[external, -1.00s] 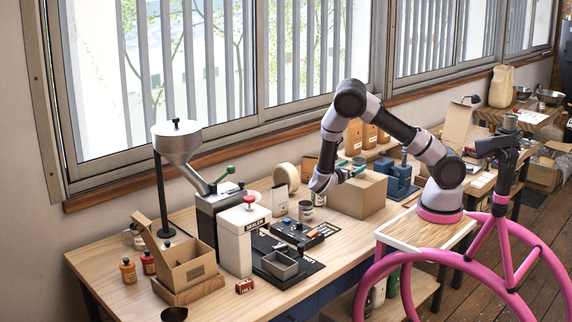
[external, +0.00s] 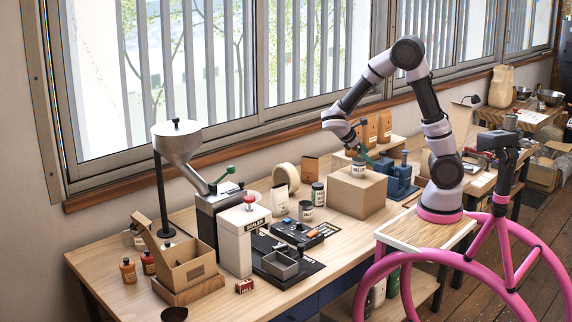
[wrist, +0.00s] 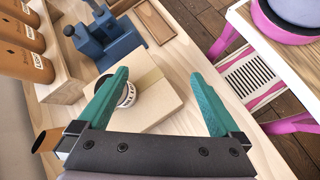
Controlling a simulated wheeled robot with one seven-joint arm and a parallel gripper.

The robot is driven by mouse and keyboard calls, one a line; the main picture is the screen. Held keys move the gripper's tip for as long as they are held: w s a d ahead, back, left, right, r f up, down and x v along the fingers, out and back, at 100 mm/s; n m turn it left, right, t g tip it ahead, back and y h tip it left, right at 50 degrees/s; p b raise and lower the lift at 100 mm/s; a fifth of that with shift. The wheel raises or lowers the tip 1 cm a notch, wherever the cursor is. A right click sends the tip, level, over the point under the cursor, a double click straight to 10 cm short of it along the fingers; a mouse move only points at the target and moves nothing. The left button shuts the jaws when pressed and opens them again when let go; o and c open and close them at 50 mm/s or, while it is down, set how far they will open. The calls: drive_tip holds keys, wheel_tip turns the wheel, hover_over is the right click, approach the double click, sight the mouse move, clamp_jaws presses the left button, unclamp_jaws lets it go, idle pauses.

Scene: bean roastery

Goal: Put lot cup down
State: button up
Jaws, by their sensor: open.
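A white lot cup with a dark top (external: 358,169) stands upright on the cardboard box (external: 357,194) in the external view. My gripper (external: 361,152) is just above and beside the cup, pointing down. In the wrist view my gripper (wrist: 158,74) has its green fingers wide apart. There the cup (wrist: 129,95) sits beside the left finger, which hides part of it. The pale box top (wrist: 160,93) shows between the fingers. I cannot tell whether the left finger touches the cup.
Two similar jars (external: 318,194) (external: 305,211) stand on the bench left of the box. A blue fixture (external: 401,180) stands close to its right. Brown bags (external: 369,132) stand on a shelf behind. A black sealer board (external: 297,240) lies at the front left.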

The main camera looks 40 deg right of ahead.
drive_tip(key=s+r+m+t+y, duration=0.4)
drive_tip(key=r+m, duration=0.3)
drive_tip(key=r, duration=0.2)
drive_tip(key=s+a+r+m+t+y, duration=0.1)
drive_tip(key=s+r+m+t+y, duration=0.4)
drive_tip(key=r, duration=0.3)
drive_tip(key=shift+s+a+r+m+t+y, duration=0.25)
drive_tip(key=shift+a+r+m+t+y, duration=0.1)
drive_tip(key=shift+m+t+y, duration=0.45)
